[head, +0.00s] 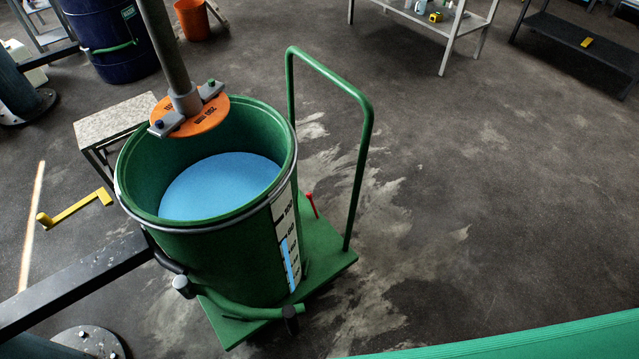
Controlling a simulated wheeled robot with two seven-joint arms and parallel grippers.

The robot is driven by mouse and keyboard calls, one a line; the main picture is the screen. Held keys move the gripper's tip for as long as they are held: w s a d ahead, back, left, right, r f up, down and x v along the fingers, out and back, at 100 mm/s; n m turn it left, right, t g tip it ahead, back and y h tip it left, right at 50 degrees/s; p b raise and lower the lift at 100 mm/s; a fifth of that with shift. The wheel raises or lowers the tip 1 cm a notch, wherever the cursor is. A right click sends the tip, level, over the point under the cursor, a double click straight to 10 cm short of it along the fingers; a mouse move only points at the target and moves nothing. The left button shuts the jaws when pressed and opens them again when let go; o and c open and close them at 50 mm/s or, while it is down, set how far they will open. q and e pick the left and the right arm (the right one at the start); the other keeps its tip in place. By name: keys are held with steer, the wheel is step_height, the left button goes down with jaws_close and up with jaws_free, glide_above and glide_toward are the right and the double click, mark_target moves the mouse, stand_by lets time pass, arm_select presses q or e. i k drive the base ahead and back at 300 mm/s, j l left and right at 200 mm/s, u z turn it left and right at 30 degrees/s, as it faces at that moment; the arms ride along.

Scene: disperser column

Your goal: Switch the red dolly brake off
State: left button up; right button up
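The red dolly brake (312,205) is a small red lever with a rounded top, standing up from the deck of the green dolly (335,248) just right of the drum. The green drum (225,245) stands on the dolly and holds light blue liquid (220,187). The dolly's green tube handle (362,165) rises behind and right of the brake. The brake's lower end is partly hidden by the drum side and hard to make out. Neither of my grippers is in the head view.
An orange disc (205,122) on a grey shaft hangs over the drum's back rim. A dark beam (75,287) reaches the drum from the left. A yellow crank (75,208) is at left. A green edge (520,340) crosses the lower right. The floor to the right is clear.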

mark_target(309, 196)
steer(key=i+l, duration=0.1)
steer(key=l, duration=0.2)
steer(key=i+l+u, duration=0.15)
steer(key=u, duration=0.95)
steer(key=l+u, duration=0.25)
steer(key=l, duration=0.35)
steer(key=l+u, duration=0.3)
steer(key=l, duration=0.35)
steer(key=l+u, duration=0.25)
steer(key=l, duration=0.35)
steer(key=k+l+u, duration=0.1)
steer(key=l+u, duration=0.15)
steer(key=l, duration=0.35)
steer(key=k+l, duration=0.1)
steer(key=l, duration=0.45)
steer(key=k+l, duration=0.1)
steer(key=l, duration=0.4)
